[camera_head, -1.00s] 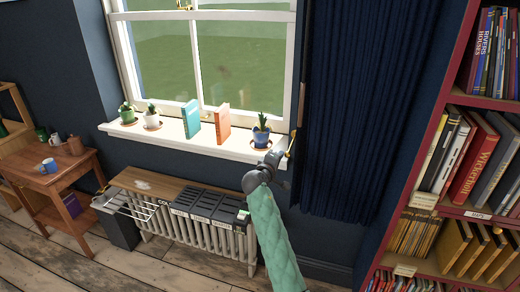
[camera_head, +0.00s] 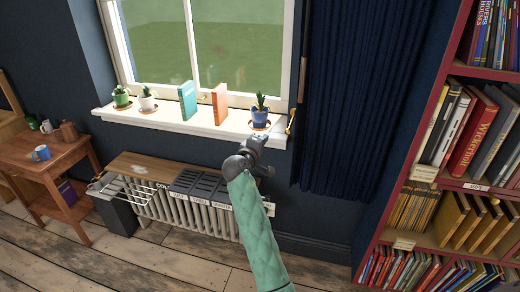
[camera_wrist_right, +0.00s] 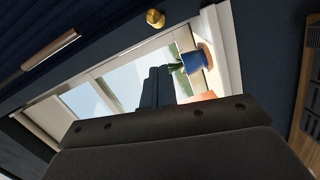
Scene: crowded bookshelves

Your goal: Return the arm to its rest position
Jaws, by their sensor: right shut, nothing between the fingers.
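My right arm, in a green quilted sleeve, comes up from the bottom of the head view. Its dark gripper (camera_head: 262,146) is in front of the windowsill's right end, just below the blue plant pot in the picture. In the right wrist view the fingers (camera_wrist_right: 158,75) are together with nothing between them, and the blue pot (camera_wrist_right: 195,61) shows to their right, apart from them. My left gripper is not in view.
The white windowsill (camera_head: 165,122) holds potted plants, a teal book (camera_head: 187,101) and an orange book (camera_head: 219,104). A radiator (camera_head: 180,205) with a wooden top stands below. A dark curtain (camera_head: 345,100) and a red bookshelf (camera_head: 448,100) are on the right. A side table (camera_head: 40,160) is at left.

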